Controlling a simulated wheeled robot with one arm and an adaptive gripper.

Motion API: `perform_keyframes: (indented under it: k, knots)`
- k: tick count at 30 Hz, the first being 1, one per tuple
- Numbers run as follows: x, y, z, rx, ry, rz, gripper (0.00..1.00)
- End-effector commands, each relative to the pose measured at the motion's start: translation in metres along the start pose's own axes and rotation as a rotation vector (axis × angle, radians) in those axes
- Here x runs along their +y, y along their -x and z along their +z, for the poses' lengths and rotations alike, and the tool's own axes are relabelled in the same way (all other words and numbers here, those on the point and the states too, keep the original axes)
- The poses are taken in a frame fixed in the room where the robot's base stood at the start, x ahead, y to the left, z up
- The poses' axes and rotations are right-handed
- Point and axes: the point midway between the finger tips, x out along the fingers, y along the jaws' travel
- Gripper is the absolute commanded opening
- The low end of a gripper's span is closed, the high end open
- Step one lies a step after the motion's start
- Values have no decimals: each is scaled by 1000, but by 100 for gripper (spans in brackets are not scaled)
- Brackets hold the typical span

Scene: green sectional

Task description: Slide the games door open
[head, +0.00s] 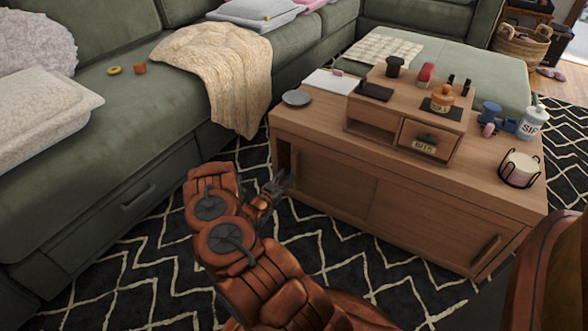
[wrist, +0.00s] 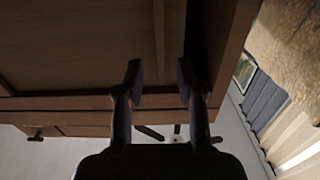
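The wooden coffee table (head: 300,128) has two sliding front doors. The left door (head: 335,186) is beside my gripper, and the right door (head: 432,226) has a dark handle (head: 487,249) near its right end. No label tells me which is the games door. A dark strip shows at the left end of the left door. My gripper (head: 281,183) is low at that left end. In the wrist view its two fingers (wrist: 160,78) are apart, with a pale vertical door edge (wrist: 158,40) seen between them. Whether the fingertips touch the wood is unclear.
The green sofa (head: 140,100) runs along the left, with a beige throw (head: 225,75) hanging over its front. A patterned rug (head: 130,275) lies between sofa and table. A small organizer (head: 375,108), grey plate (head: 297,97) and candle holder (head: 520,170) stand on the tabletop.

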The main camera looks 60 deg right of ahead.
Motion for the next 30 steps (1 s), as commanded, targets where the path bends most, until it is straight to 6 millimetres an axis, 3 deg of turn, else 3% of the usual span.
perform_keyframes:
  k: [9, 15, 26, 30]
  knots:
    - [1, -45, 2, -1, -2, 2, 38]
    - [0, -63, 1, -2, -3, 1, 38]
    - [0, -68, 0, -2, -1, -1, 38]
    - [0, -67, 0, -2, -1, -1, 23]
